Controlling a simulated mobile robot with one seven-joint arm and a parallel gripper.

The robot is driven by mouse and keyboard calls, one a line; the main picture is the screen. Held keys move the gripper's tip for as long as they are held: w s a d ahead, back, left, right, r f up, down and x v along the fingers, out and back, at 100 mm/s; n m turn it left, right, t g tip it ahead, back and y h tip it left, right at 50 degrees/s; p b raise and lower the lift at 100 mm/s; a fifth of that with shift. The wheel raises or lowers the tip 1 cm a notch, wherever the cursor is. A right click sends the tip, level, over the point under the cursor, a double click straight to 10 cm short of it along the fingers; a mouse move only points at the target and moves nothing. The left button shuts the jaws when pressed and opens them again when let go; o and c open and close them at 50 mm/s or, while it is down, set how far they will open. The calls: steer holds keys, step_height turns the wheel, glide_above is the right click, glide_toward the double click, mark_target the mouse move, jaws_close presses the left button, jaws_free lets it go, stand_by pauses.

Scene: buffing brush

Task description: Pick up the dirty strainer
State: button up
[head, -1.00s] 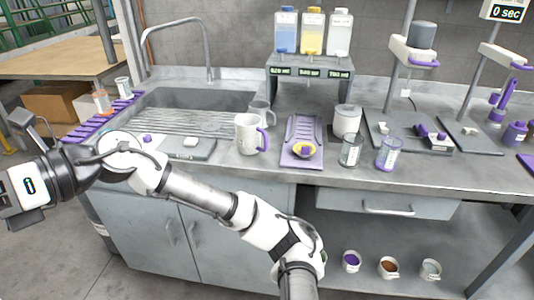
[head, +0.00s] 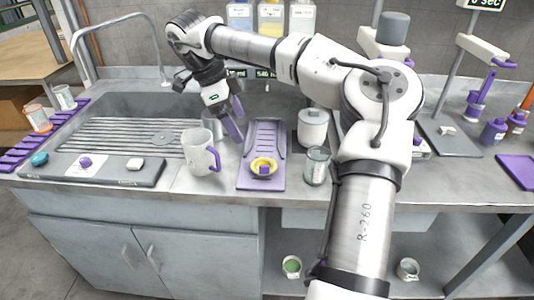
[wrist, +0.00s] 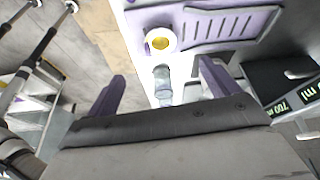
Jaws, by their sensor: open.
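No object is clearly marked as the dirty strainer. The disc cannot be made out in the wrist view.
A purple tray (head: 262,135) with a round yellow piece (head: 264,168) lies right of the mug. A glass beaker (head: 317,168) and a white pot (head: 312,128) stand farther right. A tall faucet (head: 128,22) rises behind the sink.

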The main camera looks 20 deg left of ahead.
steer(key=w+d, duration=0.1)
steer(key=p, duration=0.1)
glide_toward(264, 159)
steer(key=shift+s+d+f, duration=0.85)
steer(key=shift+d+f, duration=0.05)
steer(key=shift+d, duration=0.1)
steer(key=p+x, duration=0.1)
steer(key=x, duration=0.1)
steer(key=p+x, duration=0.1)
steer(key=x, duration=0.2)
steer(key=shift+s+d+r+p, duration=0.1)
steer(key=shift+d+p, duration=0.1)
steer(key=shift+p, duration=0.2)
steer(key=shift+d+f, duration=0.1)
steer(key=shift+f, duration=0.35)
steer(key=c, duration=1.1)
steer(key=shift+o, duration=0.2)
steer(key=shift+r, duration=0.1)
